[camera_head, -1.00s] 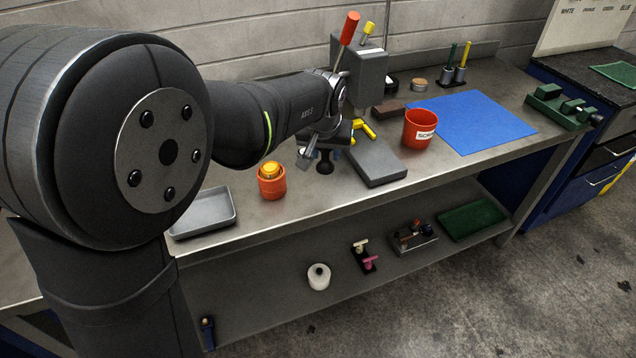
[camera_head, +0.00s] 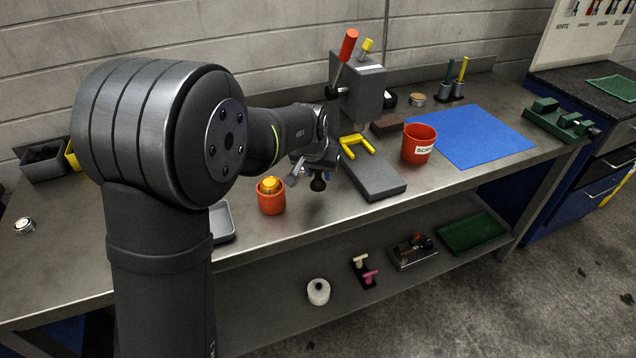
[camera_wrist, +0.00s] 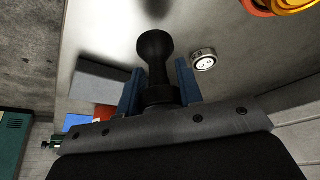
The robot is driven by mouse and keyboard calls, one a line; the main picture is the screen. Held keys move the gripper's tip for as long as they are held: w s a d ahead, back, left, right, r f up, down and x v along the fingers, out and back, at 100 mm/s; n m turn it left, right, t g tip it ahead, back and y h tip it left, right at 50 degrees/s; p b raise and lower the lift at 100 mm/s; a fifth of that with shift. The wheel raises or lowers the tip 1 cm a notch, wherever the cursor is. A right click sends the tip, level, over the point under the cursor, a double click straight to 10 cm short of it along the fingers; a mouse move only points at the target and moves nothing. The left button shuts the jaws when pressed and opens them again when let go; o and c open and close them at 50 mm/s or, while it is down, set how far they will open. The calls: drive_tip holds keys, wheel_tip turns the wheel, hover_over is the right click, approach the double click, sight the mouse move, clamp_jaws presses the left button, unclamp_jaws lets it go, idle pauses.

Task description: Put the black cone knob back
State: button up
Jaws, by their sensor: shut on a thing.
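My gripper (camera_head: 317,172) is shut on the black cone knob (camera_head: 318,184), which hangs below the fingers above the bench, right of the orange cup. In the wrist view the blue fingers of my gripper (camera_wrist: 160,88) close on both sides of the knob's narrow part, and the knob's rounded black end (camera_wrist: 154,44) points away from the gripper. The knob looks clear of the bench top.
The orange cup (camera_head: 271,200) holds a yellow piece. Right of my gripper are a grey slab (camera_head: 376,184) with a yellow fork, a press with a red lever (camera_head: 347,46), and a red scrap cup (camera_head: 418,152). A grey tray (camera_head: 224,226) is partly behind my arm.

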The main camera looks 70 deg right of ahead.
sight(317, 180)
drive_tip(key=shift+w+f, duration=0.1)
drive_tip(key=shift+f, duration=1.9)
drive_tip(key=shift+f, duration=0.1)
drive_tip(key=o, duration=1)
drive_tip(key=shift+f, duration=0.1)
drive_tip(key=shift+r, duration=0.4)
drive_tip(key=v, duration=1.1)
drive_tip(key=shift+a+r, duration=0.15)
drive_tip(key=shift+r, duration=0.15)
drive_tip(key=shift+f, duration=0.15)
